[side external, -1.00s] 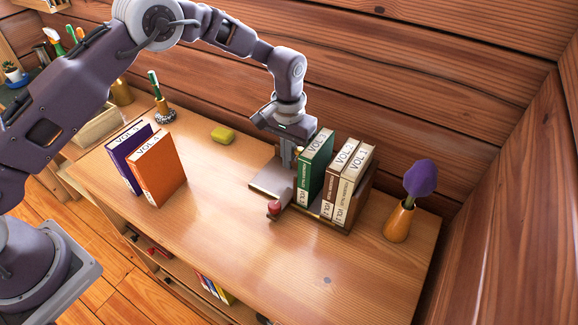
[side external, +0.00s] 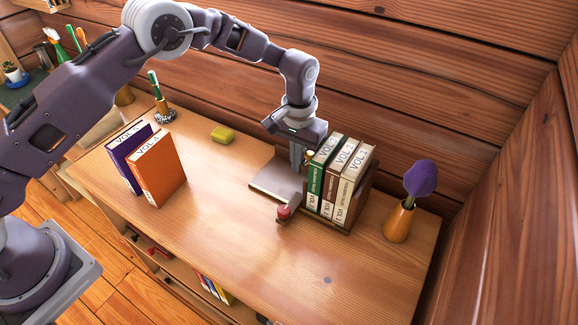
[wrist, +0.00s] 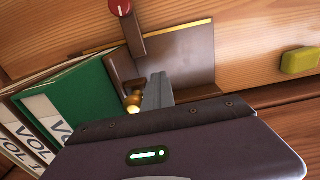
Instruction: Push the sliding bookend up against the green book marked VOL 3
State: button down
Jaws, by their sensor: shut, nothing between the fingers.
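The green book marked VOL 3 (side external: 322,172) stands upright against the VOL 2 book (side external: 336,182); its green cover (wrist: 95,103) fills the left of the wrist view. The sliding bookend, with a red knob (side external: 284,212) on its front arm and a brass knob (wrist: 133,108), is on the green book's left side. Its arm (wrist: 130,38) runs close beside the cover; I cannot tell whether they touch. My gripper (side external: 297,168) is shut and empty, pointing down just left of the bookend. Its fingers (wrist: 157,92) are close to the brass knob; contact is unclear.
The rack's grey base plate (side external: 272,181) lies bare left of my gripper. VOL 1 (side external: 353,185) stands at the rack's right end. An orange book (side external: 160,172) and a purple book stand left. A yellow block (side external: 222,134) and a vase (side external: 399,222) are nearby. The front desktop is clear.

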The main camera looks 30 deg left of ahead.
jog(key=shift+d, duration=0.25)
jog(key=shift+a, duration=1.05)
notch_tip(320, 180, up, 9)
dwell(0.4)
